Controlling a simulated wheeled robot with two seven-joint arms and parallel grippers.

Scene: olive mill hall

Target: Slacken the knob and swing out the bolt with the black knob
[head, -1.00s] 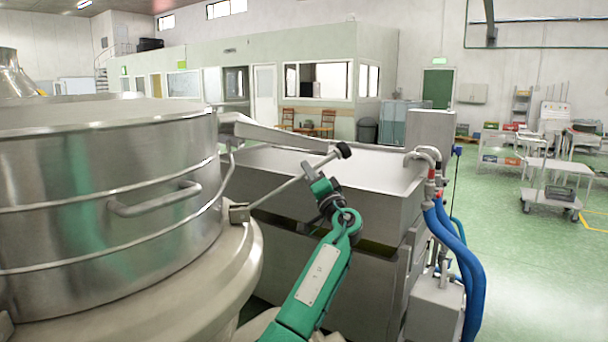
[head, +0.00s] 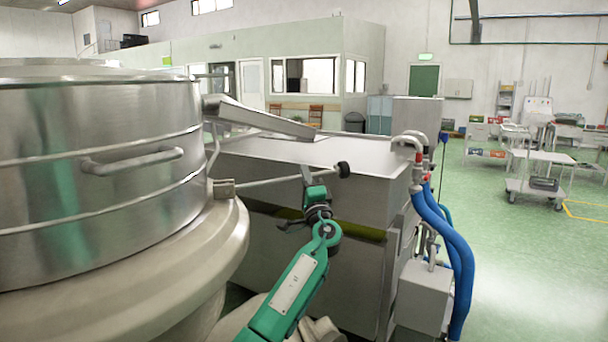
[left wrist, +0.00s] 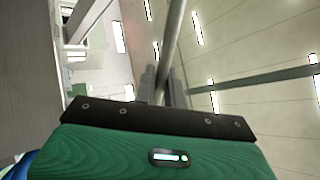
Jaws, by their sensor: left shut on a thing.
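The bolt (head: 268,182) is a thin metal rod. It runs from a small bracket (head: 223,188) at the rim of the big steel vessel (head: 95,190) out to the right, nearly level in the head view. The black knob (head: 343,169) sits at its free end, clear of the vessel. My left gripper (head: 306,174), on a green arm, is shut on the rod a little short of the knob. In the left wrist view the rod (left wrist: 172,45) passes between the two dark fingers; the knob cannot be made out there. My right gripper is out of view.
A steel chute (head: 260,120) slopes from the vessel over a large steel tank (head: 320,185) just behind my gripper. The vessel has a bar handle (head: 132,160). Blue hoses (head: 450,245) stand at the tank's right. Open green floor and a trolley (head: 540,175) lie further right.

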